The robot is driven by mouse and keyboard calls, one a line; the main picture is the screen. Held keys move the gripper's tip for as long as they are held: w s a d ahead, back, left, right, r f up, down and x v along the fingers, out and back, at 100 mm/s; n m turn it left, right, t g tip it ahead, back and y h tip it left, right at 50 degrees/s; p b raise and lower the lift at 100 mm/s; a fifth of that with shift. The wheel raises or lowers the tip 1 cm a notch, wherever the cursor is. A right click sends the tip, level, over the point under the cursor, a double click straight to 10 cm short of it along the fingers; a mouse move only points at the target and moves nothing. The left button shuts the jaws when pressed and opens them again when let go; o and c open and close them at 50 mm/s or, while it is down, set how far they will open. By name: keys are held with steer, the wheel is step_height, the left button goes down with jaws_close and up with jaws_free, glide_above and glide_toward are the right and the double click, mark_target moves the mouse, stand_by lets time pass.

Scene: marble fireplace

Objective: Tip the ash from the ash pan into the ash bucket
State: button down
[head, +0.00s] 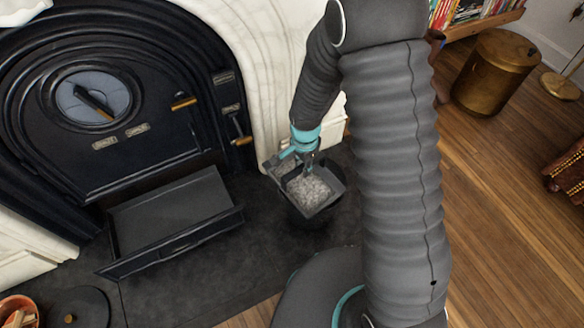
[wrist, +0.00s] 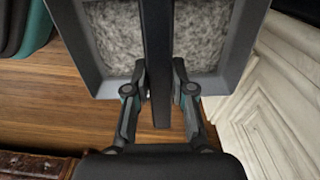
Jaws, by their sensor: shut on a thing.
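The grey ash pan (head: 328,202) is full of pale grey ash (head: 308,188) and looks close to level. It sits over the dark ash bucket (head: 312,222), which is mostly hidden below it; I cannot tell whether they touch. My gripper (head: 304,160) is shut on the pan's handle from above. In the wrist view, my gripper's fingers (wrist: 162,92) close on the dark handle bar (wrist: 158,40), which crosses over the pan (wrist: 84,75). Ash (wrist: 205,35) shows on both sides of the bar.
The black fireplace (head: 110,110) stands at left with a flat open tray (head: 175,215) projecting onto the dark hearth (head: 190,285). A round black lid (head: 80,308) and a pot of wood (head: 18,310) lie front left. A brass bin (head: 495,70) stands back right.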

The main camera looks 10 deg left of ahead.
mark_target(292, 171)
steer(key=s+a+m, duration=0.2)
steer(key=a, duration=0.1)
steer(key=shift+r, duration=0.1)
steer(key=shift+w+d+r+g+y, duration=0.5)
steer(key=shift+d+r+g+y, duration=0.15)
steer(key=shift+y, duration=0.35)
steer(key=y+b, duration=0.1)
steer(key=b, duration=0.1)
steer(key=w+d+r+g+y+b, duration=0.1)
steer(key=shift+w+d+r+g+b, duration=0.1)
steer(key=shift+d+g+b, duration=0.15)
steer(key=shift+d+b, duration=0.1)
steer(key=d+g+y, duration=0.1)
steer(key=w+d+r+y+b, duration=0.1)
steer(key=shift+w+g+y, duration=0.15)
steer(key=shift+g+y, duration=0.25)
steer(key=shift+w+d+r+g+y, duration=0.2)
steer(key=shift+w+d+g+y, duration=0.4)
steer(key=shift+y, duration=0.3)
steer(key=shift+w+d+g+y, duration=0.25)
steer(key=shift+d+g+y, duration=0.15)
steer(key=shift+d+y, duration=0.2)
steer(key=shift+w+d+g+y, duration=0.25)
steer(key=shift+d+g+y, duration=0.2)
steer(key=shift+y, duration=0.15)
steer(key=shift+w, duration=0.1)
